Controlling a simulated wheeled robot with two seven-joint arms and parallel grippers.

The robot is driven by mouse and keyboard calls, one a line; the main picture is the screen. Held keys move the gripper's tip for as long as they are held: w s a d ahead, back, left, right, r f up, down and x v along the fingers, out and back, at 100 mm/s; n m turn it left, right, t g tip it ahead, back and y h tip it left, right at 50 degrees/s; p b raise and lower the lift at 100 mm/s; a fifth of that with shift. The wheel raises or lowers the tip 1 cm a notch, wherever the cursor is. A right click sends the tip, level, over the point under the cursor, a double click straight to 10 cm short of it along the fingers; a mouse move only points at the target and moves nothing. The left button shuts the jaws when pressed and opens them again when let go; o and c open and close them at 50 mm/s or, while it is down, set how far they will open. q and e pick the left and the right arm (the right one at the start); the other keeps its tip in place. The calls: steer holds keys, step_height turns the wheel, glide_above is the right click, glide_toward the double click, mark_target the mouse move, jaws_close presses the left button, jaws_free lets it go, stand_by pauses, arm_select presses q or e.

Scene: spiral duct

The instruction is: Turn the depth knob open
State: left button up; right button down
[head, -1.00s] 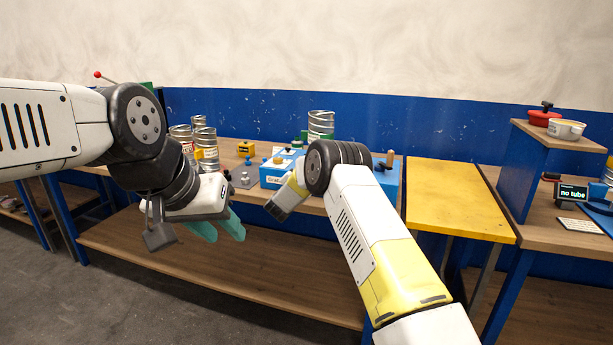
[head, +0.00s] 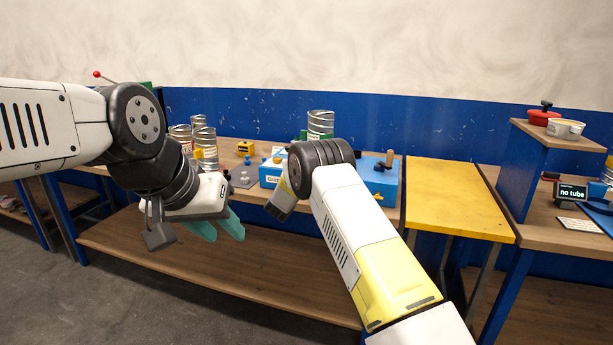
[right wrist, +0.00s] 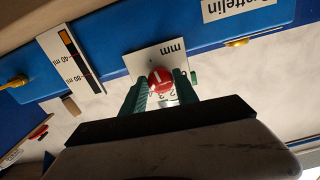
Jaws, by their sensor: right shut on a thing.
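The depth knob (right wrist: 160,79) is a red round knob with a white mark. It sits on a white scale plate (right wrist: 143,61) marked "mm" in the right wrist view, which shows it upside down. My right gripper (right wrist: 161,87) has its green fingers on both sides of the knob and is shut on it. The plate is on a blue box (right wrist: 190,32). In the head view the right fingers and the knob are hidden by my right wrist. My left gripper (head: 217,229) hangs empty in front of the bench, its teal fingers apart.
A yellow table (head: 458,200) stands to the right. A small display (head: 571,193) reads "no tube".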

steer(key=shift+f, duration=0.15)
stand_by(0.3)
steer(key=c, duration=0.9)
jaws_free()
steer(key=shift+c, duration=0.2)
steer(key=v, duration=0.8)
